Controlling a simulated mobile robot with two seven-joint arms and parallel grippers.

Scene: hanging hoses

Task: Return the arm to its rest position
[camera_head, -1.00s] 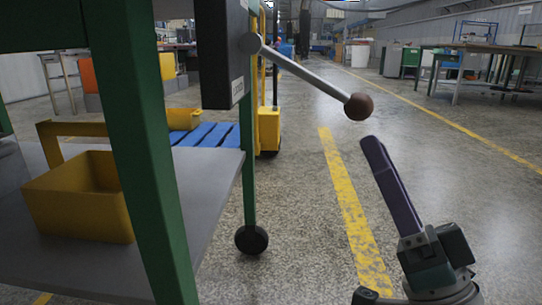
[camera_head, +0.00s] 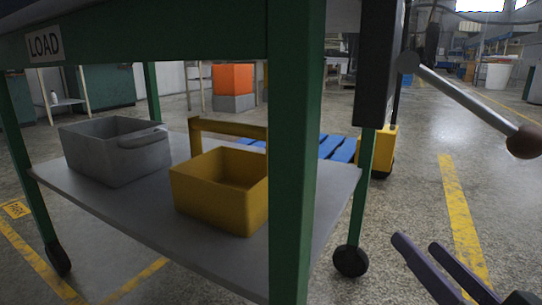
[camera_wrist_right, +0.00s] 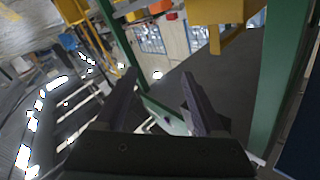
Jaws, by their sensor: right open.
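My right gripper (camera_head: 416,243) is at the lower right of the head view, with two dark purple fingers apart and nothing between them. It is below and left of the brown knob (camera_head: 523,141) on the grey lever (camera_head: 465,95), clear of both. In the right wrist view the same gripper (camera_wrist_right: 158,84) shows its two fingers spread and empty. My left gripper is not in view.
A green-legged cart has a grey lower shelf (camera_head: 110,205) bearing a grey bin (camera_head: 105,160) and a yellow bin (camera_head: 205,195). Its green post (camera_head: 297,150) stands left of my right gripper. A yellow floor line (camera_head: 460,215) crosses open floor at right.

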